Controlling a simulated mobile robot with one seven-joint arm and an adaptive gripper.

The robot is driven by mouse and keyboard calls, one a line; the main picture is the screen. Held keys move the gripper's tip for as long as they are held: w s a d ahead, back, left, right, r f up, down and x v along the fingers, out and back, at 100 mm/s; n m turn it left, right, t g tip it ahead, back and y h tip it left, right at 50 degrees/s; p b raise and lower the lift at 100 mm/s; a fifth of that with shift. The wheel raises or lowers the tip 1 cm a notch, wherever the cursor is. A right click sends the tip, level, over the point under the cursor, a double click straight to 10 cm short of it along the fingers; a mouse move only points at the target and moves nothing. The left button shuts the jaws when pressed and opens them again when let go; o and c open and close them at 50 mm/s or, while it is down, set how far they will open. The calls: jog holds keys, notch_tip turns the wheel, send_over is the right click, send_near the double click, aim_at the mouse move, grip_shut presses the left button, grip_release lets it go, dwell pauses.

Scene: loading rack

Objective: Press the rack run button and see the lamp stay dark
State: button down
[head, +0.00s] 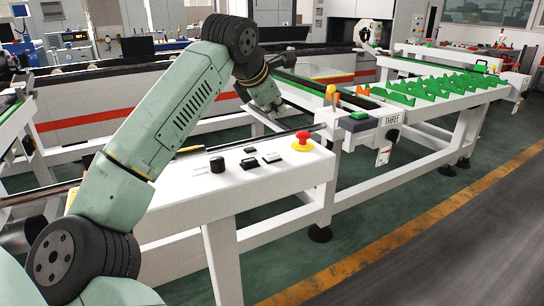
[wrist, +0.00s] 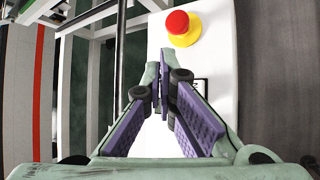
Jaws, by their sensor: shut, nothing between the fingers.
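I cannot read which one is the run button. In the wrist view, my gripper (wrist: 167,72) is shut and empty, its purple-padded fingers over the white panel. The red button (wrist: 181,25) is beyond the fingertips, slightly right. A dark-edged control (wrist: 202,86) is partly hidden beside the right finger. I cannot identify a lamp for certain, nor its state; an orange-topped post (head: 331,93) stands behind the panel.
A white rack with green supports (head: 430,88) runs back to the right. A yellow floor line (head: 400,240) edges the clear grey floor at right.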

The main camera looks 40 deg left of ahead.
aim_at(274, 155)
jog(key=shift+f+b, duration=2.75)
jog(key=shift+f, duration=1.25)
jog(key=shift+f+b, duration=0.4)
jog(key=shift+f, duration=0.05)
jog(key=shift+f+b, duration=0.35)
jog(key=shift+f, duration=0.05)
jog(key=shift+r, duration=0.1)
jog(key=shift+r+p, duration=0.6)
jog(key=shift+r, duration=0.15)
notch_tip(274, 155, up, 5)
jog(key=p, duration=0.3)
jog(key=shift+p, duration=0.4)
